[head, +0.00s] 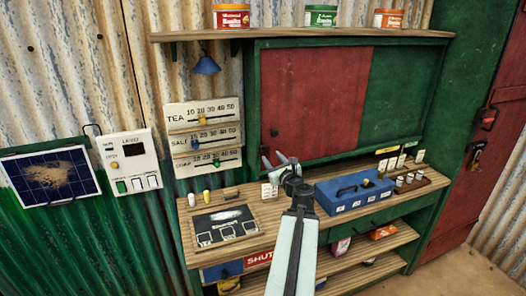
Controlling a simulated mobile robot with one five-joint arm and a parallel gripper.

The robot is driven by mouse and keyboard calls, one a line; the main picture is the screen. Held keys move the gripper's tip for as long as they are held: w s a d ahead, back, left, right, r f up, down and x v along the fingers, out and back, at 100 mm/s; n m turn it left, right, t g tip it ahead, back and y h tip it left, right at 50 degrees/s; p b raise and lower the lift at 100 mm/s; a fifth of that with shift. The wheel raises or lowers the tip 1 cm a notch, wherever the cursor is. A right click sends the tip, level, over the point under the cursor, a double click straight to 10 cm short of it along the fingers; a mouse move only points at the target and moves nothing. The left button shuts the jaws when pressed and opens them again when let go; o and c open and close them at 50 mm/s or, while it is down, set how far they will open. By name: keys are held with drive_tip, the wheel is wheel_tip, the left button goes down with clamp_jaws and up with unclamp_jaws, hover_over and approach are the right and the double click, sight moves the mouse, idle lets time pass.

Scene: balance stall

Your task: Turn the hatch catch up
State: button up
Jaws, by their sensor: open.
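The hatch is a red panel (318,95) in a green frame above the counter, covering the left part of the opening. A small dark fitting (273,132) sits low near the panel's left edge. It may be the catch, but it is too small to tell which way it is turned. My gripper (272,160) is open and empty, just below that fitting in the picture and apart from it. Its fingers point up and left over the back of the counter.
The wooden counter (262,217) holds a blue box (352,197), a dark tray (225,228), a pale block (270,190) and small weights. A shelf (300,33) with tins runs above. A red door (490,140) with a latch stands at right. Slider boards (203,135) hang at left.

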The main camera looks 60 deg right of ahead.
sight(264, 148)
drive_tip(key=x, duration=0.7)
drive_tip(key=shift+w+d, duration=0.2)
drive_tip(key=shift+w, duration=0.1)
drive_tip(key=shift+c, duration=0.2)
